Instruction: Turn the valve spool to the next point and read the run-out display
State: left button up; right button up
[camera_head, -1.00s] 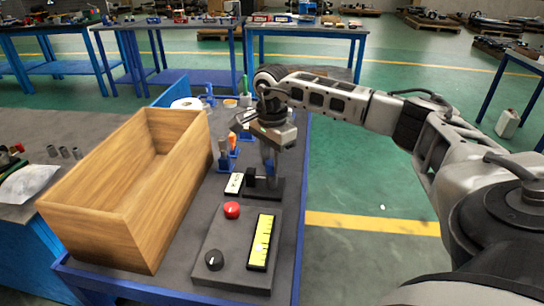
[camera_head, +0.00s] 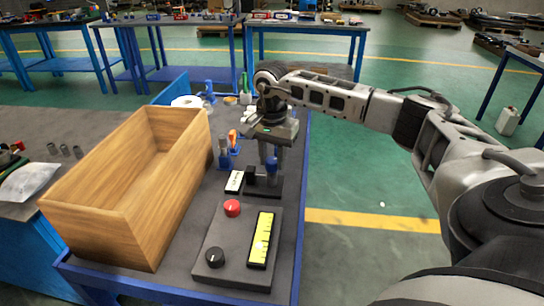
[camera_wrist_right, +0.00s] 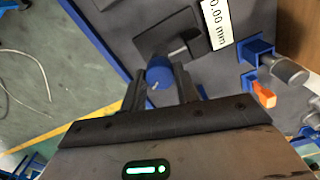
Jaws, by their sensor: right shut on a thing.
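My right gripper (camera_head: 271,162) is over a black run-out stand (camera_head: 264,192), with its fingers pointing down. Its fingers (camera_wrist_right: 158,88) are shut on the blue end of the valve spool (camera_wrist_right: 158,72), which also shows between them in the head view (camera_head: 272,170). A thin light shaft lies beyond the blue end, over the black base (camera_wrist_right: 155,38). The white run-out display (camera_head: 235,182) lies left of the stand. In the wrist view this display (camera_wrist_right: 216,22) ends in "0.00 mm"; its far end is cut off. My left gripper is out of view.
A grey panel (camera_head: 228,272) in front carries a red button (camera_head: 232,208), a black knob (camera_head: 214,258) and a yellow scale (camera_head: 262,240). A wooden box (camera_head: 110,225) stands left. Blue holders (camera_head: 225,160) and an orange part (camera_head: 233,137) stand behind the display.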

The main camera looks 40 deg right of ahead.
aim_at(272, 160)
jog(key=o, duration=1)
jog(key=shift+r, duration=0.1)
notch_tip(272, 160, up, 16)
jog(key=shift+f+p, duration=0.1)
jog(key=shift+p, duration=0.2)
